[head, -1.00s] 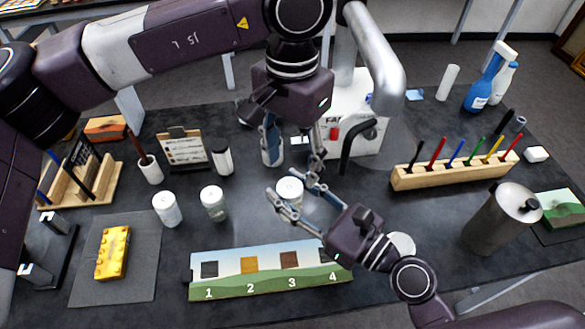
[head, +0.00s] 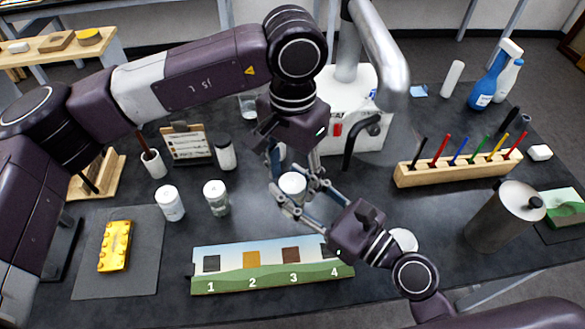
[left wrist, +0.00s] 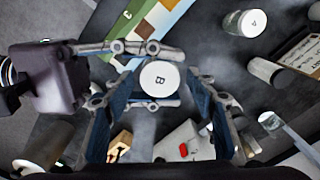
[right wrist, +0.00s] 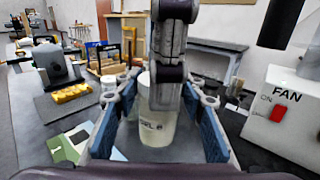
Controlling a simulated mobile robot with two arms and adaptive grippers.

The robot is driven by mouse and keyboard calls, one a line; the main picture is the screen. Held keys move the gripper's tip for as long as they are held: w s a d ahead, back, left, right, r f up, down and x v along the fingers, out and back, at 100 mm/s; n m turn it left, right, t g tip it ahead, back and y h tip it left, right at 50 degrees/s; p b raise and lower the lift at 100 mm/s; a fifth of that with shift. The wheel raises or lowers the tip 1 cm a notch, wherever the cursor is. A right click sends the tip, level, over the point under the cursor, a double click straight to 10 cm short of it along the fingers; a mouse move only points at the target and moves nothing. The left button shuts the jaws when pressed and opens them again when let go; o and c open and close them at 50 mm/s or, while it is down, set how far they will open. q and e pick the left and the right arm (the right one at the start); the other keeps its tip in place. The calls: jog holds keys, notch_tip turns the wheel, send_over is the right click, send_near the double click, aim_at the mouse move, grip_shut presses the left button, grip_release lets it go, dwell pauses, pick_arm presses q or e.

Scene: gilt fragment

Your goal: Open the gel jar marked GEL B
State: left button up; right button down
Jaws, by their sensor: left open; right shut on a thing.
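The GEL B jar (head: 292,186) stands on the dark table in the middle of the head view. Its white lid, marked B (left wrist: 160,82), is on and faces up in the left wrist view. My right gripper (head: 294,192) is shut around the jar's body from the front right. The right wrist view shows the jar's pale body and part of its label (right wrist: 155,125) between the fingers. My left gripper (head: 293,165) points down over the jar. It is open, with a finger on each side of the lid and gaps between.
Two other white-lidded jars (head: 170,203) (head: 216,197) stand to the left. A numbered strip (head: 270,266) lies in front. The fan unit (head: 350,125) stands close behind, with a pen rack (head: 460,165) and metal canister (head: 505,222) to the right.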

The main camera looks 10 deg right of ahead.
pick_arm(q)
jog(key=shift+c, duration=0.4)
jog(key=c, duration=1.2)
jog(key=shift+n, duration=1.7)
jog(key=o, duration=1.3)
jog(key=shift+r, duration=0.1)
